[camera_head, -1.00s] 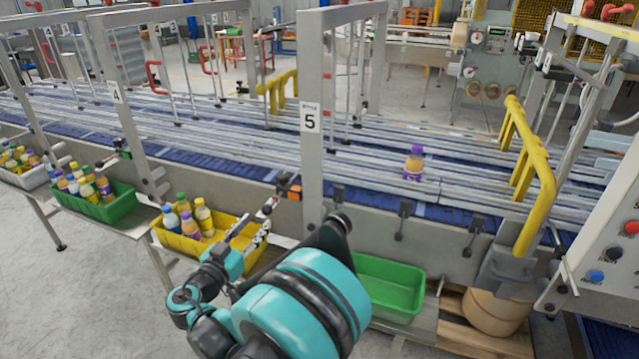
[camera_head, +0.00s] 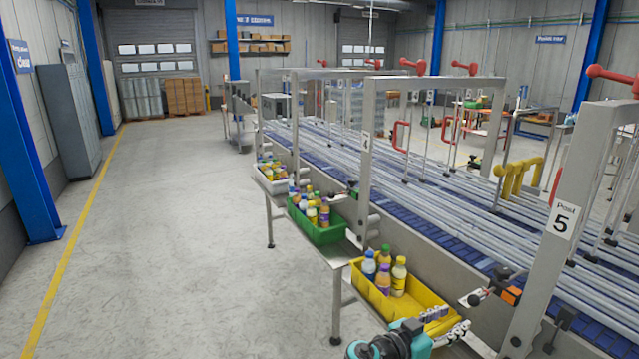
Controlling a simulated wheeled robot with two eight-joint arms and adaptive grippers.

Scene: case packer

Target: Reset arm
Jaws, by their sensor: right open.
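My right gripper (camera_head: 452,326) is at the bottom edge, with part of my teal arm below it. It is open and overlaps the right end of the yellow bin (camera_head: 371,297) in the picture; I see no bottle between its fingers. I cannot tell its exact height over the bin. My left gripper is out of view.
A green bin (camera_head: 318,233) and a grey bin (camera_head: 270,182), both with bottles, stand farther along the side shelf. The conveyor (camera_head: 440,215) runs behind a frame post marked 5 (camera_head: 545,255). The grey floor (camera_head: 190,230) at left is clear, with a yellow line.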

